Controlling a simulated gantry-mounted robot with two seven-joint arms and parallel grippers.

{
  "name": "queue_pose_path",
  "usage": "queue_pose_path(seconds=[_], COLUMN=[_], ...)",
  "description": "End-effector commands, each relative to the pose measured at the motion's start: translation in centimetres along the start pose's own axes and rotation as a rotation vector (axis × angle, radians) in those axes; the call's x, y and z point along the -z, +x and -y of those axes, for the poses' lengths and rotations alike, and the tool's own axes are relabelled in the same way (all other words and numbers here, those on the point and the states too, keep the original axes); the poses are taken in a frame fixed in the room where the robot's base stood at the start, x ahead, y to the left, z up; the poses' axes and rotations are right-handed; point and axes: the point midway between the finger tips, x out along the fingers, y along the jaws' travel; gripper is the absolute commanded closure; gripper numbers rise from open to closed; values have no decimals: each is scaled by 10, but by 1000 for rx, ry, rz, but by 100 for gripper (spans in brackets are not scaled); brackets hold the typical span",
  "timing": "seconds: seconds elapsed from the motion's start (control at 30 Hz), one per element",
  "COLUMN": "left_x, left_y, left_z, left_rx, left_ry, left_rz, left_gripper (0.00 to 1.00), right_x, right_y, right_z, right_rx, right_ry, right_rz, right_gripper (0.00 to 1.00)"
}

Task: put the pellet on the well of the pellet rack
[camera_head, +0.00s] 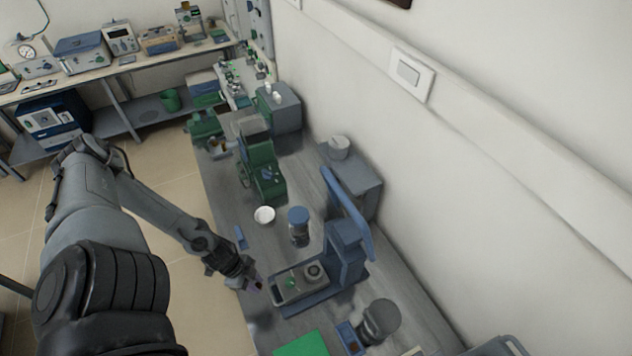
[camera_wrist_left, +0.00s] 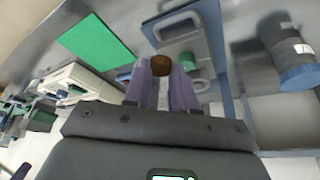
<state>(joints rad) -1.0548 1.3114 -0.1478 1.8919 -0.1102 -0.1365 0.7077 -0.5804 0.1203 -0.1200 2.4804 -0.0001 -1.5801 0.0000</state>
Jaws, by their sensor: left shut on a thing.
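My left gripper (camera_head: 256,286) reaches in from the left in the head view, above the near-left edge of the bench by a tray. In the left wrist view its two purple fingers are shut on a small brown round pellet (camera_wrist_left: 161,66), held at the tips. The pellet is too small to make out in the head view. A pale tray (camera_head: 281,297) with a green piece and a round grey part lies just right of the gripper, at the foot of a blue press-like device (camera_head: 346,243). I cannot tell which part is the pellet rack's well.
A green mat (camera_head: 303,345) lies nearer than the tray. A dark cylinder (camera_head: 381,321) and a small blue block (camera_head: 349,338) are at its right.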

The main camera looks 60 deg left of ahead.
Motion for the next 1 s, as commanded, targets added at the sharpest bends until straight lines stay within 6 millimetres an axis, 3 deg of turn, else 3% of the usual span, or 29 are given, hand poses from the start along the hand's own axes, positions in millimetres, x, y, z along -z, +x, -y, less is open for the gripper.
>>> queue_pose_path(seconds=[0.23, 0.5, 1.0], left_x=[28, 107, 205], left_y=[8, 21, 17], left_z=[18, 50, 62], left_rx=[40, 124, 204], left_ry=[-84, -306, -513], left_rz=[-10, -17, -12], left_gripper=[100, 100, 100], right_x=[1, 3, 4], right_y=[-3, -8, -13], right_z=[1, 1, -2], right_rx=[4, 4, -4], right_ry=[5, 5, -5], right_rz=[-1, -1, 1], right_gripper=[57, 57, 57])
